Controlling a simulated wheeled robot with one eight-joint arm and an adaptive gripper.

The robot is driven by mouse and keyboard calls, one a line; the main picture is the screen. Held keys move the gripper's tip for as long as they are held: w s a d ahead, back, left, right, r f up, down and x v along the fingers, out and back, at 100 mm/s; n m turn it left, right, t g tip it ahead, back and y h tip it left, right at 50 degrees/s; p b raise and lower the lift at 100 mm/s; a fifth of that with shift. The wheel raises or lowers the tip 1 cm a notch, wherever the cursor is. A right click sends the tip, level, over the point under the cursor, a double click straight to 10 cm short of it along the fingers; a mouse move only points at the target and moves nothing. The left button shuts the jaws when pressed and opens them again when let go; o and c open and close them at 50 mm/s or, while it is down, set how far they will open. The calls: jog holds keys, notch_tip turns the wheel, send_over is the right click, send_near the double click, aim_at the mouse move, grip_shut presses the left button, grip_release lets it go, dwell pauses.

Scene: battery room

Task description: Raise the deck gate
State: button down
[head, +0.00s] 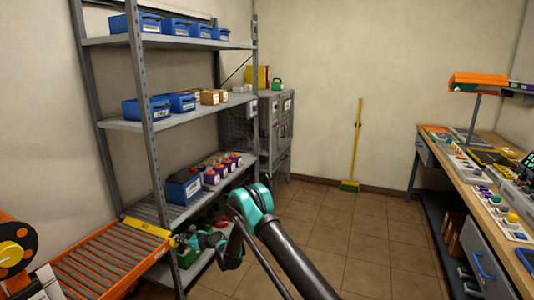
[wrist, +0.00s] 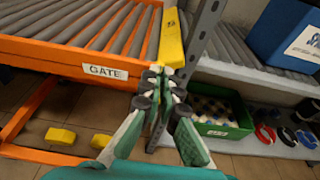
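The deck gate is a yellow bar (head: 147,228) across the end of the orange roller deck (head: 72,284). In the wrist view the gate (wrist: 171,38) runs away from me along the deck edge, beside a white label reading GATE (wrist: 104,71). My gripper (wrist: 162,76) is at the near end of the gate, its fingertips drawn close together and overlapping that end in the picture. I cannot tell whether they touch or grip it. In the head view my gripper (head: 190,240) is beside the gate's right end.
A grey shelf post (wrist: 190,60) stands just right of the gate. A green crate (wrist: 220,120) sits on the lower shelf, with a blue bin (wrist: 290,35) above. Yellow blocks (wrist: 60,136) show below the deck. The tiled floor (head: 350,235) to the right is clear.

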jog(key=shift+s+a+f, duration=0.15)
jog(key=shift+s+a, duration=0.1)
jog(key=shift+s, duration=0.4)
dwell(0.5)
jog(key=s+d, duration=0.2)
jog(key=d, duration=0.3)
jog(key=shift+s+d+r, duration=0.2)
jog(key=shift+s+r, duration=0.1)
jog(key=shift+r, duration=0.05)
jog(key=w+a, duration=0.4)
jog(key=shift+w+a, duration=0.2)
jog(key=shift+a, duration=0.15)
dwell(0.7)
